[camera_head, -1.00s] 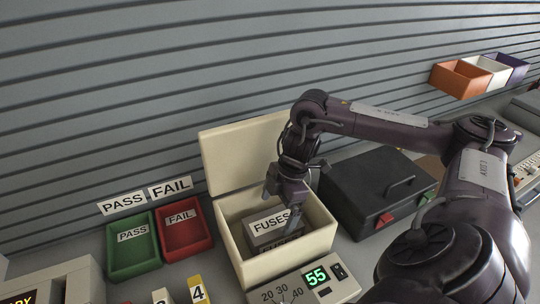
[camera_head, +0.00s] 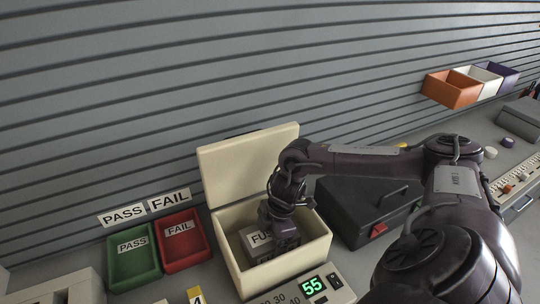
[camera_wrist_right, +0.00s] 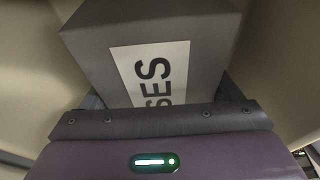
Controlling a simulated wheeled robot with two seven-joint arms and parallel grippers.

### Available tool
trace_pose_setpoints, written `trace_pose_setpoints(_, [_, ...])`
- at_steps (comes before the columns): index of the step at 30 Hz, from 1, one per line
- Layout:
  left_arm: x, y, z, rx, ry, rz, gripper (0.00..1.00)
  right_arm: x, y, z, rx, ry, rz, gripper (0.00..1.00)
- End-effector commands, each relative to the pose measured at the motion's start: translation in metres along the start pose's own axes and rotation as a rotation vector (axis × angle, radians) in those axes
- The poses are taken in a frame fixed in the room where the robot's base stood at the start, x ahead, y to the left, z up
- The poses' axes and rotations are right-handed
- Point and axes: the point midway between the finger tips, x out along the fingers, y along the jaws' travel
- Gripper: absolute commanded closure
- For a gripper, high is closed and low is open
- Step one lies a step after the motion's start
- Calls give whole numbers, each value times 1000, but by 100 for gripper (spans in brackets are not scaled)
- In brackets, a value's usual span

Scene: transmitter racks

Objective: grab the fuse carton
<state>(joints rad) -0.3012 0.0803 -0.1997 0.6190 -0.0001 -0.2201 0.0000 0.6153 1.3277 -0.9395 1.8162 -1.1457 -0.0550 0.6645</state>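The fuse carton (camera_head: 257,241) is a grey box with a white "FUSES" label. It sits inside an open cream bin (camera_head: 322,247) with its hinged lid raised. My right gripper (camera_head: 281,246) is down in the bin, pointing downward over the carton and covering part of its label. In the right wrist view the carton (camera_wrist_right: 150,30) fills the space ahead of the palm, with dark fingers on its left and right sides. The fingers are spread wide; no firm grip on the carton shows, and the fingertips are hidden. My left gripper is not in view.
The bin walls stand close around my right gripper. A black case (camera_head: 365,205) stands right of the bin. Green (camera_head: 133,262) and red (camera_head: 184,245) trays sit to its left. Small coloured bins (camera_head: 452,90) hang at back right.

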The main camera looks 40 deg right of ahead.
Motion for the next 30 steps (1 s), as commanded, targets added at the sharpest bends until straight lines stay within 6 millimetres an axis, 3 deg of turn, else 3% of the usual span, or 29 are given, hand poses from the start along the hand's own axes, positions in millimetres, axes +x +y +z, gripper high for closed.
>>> trace_pose_setpoints(1, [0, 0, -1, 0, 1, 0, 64, 0, 0, 0, 0, 0, 0, 22])
trace_pose_setpoints(9, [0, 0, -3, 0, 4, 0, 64, -1, 1, 0, 0, 1, 2, 56])
trace_pose_setpoints(20, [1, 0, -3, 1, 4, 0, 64, -6, 1, -2, -1, 1, 3, 56])
trace_pose_setpoints(26, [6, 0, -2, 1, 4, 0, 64, -28, 2, -8, -3, 2, 7, 56])
trace_pose_setpoints(30, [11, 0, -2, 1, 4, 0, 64, -56, 2, -16, -4, 1, 8, 56])
